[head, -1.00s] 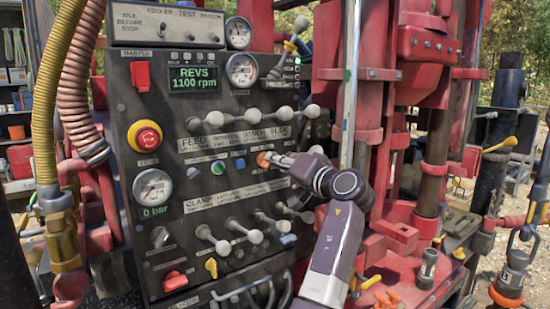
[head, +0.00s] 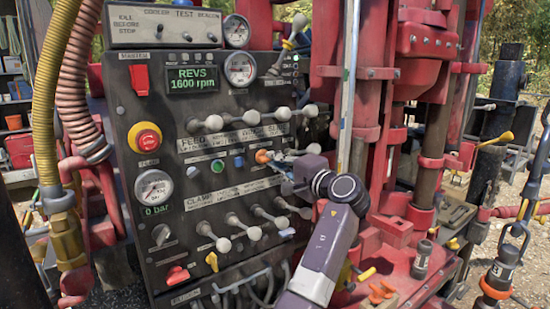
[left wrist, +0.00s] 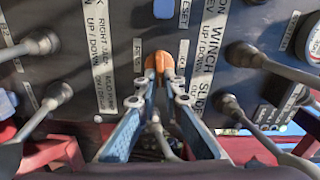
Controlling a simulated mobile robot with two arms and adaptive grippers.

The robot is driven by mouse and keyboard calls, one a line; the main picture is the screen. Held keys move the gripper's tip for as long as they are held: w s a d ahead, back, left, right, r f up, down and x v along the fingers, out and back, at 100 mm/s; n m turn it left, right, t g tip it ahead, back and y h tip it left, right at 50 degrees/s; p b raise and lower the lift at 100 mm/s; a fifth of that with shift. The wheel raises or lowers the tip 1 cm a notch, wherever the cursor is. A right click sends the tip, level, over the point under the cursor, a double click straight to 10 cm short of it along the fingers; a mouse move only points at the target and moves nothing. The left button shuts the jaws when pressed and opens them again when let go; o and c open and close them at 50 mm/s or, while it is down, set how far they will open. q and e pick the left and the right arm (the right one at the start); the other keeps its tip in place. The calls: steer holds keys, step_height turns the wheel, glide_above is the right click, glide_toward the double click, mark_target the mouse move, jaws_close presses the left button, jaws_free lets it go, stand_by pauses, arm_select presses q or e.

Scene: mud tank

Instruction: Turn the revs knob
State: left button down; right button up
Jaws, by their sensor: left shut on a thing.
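The revs knob (head: 263,156) is a small orange knob on the dark control panel (head: 125,100), in the middle row right of a blue button. In the left wrist view the orange knob (left wrist: 158,62) sits between the fingertips. My left gripper (head: 272,157) is shut on it; the gripper also shows in the left wrist view (left wrist: 158,80), with a finger on each side of the knob. The panel's green display (head: 192,79) reads REVS 1600 rpm. My right gripper is not in view.
Levers with pale round ends stand out above the knob (head: 251,117) and below it (head: 254,233). A red emergency button (head: 147,139) and a pressure gauge (head: 153,187) are on the left. Red rig columns (head: 436,150) rise on the right.

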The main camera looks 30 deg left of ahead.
arm_select(q)
steer(key=shift+r, duration=0.2)
stand_by(0.3)
steer(key=c, duration=2.1)
jaws_free()
steer(key=shift+f, duration=0.15)
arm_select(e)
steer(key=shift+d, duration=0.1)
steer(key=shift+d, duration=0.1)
arm_select(q)
steer(key=v, duration=1.2)
steer(key=shift+f, duration=0.1)
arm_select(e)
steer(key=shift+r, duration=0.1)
